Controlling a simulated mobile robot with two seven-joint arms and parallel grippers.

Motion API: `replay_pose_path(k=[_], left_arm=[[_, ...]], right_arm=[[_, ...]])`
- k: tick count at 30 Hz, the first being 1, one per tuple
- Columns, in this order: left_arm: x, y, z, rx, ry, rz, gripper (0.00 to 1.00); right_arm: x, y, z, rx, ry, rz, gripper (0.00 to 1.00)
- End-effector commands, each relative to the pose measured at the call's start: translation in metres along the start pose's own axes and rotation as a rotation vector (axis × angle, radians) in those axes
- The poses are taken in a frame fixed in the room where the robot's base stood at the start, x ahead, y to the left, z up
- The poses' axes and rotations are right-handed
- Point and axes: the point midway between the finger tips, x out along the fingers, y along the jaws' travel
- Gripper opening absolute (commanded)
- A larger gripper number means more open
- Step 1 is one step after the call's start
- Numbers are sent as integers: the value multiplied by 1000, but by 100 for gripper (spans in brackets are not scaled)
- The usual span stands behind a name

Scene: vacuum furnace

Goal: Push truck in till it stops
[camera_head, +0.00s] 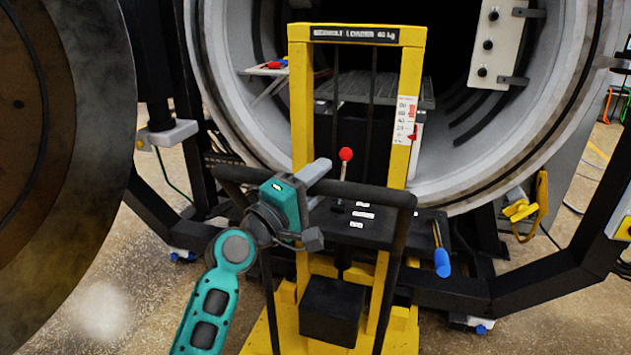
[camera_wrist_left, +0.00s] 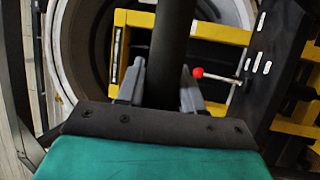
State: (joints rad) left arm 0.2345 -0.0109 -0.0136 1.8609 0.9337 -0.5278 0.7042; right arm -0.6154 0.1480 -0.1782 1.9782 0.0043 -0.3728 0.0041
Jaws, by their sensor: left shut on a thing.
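The truck is a yellow loader (camera_head: 300,110) with a black label plate on its top bar. It stands upright in front of the round furnace opening (camera_head: 215,60). A black push handle bar (camera_head: 365,192) crosses its near side. My left gripper (camera_head: 312,205) is shut on this bar near its left part. In the left wrist view the dark bar (camera_wrist_left: 172,50) runs between the two grey fingers (camera_wrist_left: 160,90). A red-knobbed lever (camera_head: 345,155) rises from the black deck behind the bar. My right gripper is not in view.
The heavy round furnace door (camera_head: 60,130) stands open at the left. A grey rack (camera_head: 405,88) is inside the chamber. A blue-handled tool (camera_head: 441,262) hangs at the truck's right. Black frame beams (camera_head: 545,275) lie to the right, and a yellow clamp (camera_head: 525,210) sits by the rim.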

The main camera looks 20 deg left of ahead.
Motion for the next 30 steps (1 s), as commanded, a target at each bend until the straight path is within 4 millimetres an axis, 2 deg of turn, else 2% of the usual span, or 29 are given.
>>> replay_pose_path(k=[3,4,9,20,23,30], left_arm=[[2,3,-3,3,9,7,0],[2,3,-3,3,9,7,39],[1,2,-2,2,8,6,55],[-6,1,-2,3,6,4,57],[-19,0,-2,5,7,2,57],[-70,-1,-1,4,6,1,57]], right_arm=[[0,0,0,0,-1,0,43],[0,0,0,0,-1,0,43],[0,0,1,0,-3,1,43],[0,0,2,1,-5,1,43],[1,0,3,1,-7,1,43],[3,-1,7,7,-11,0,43]])
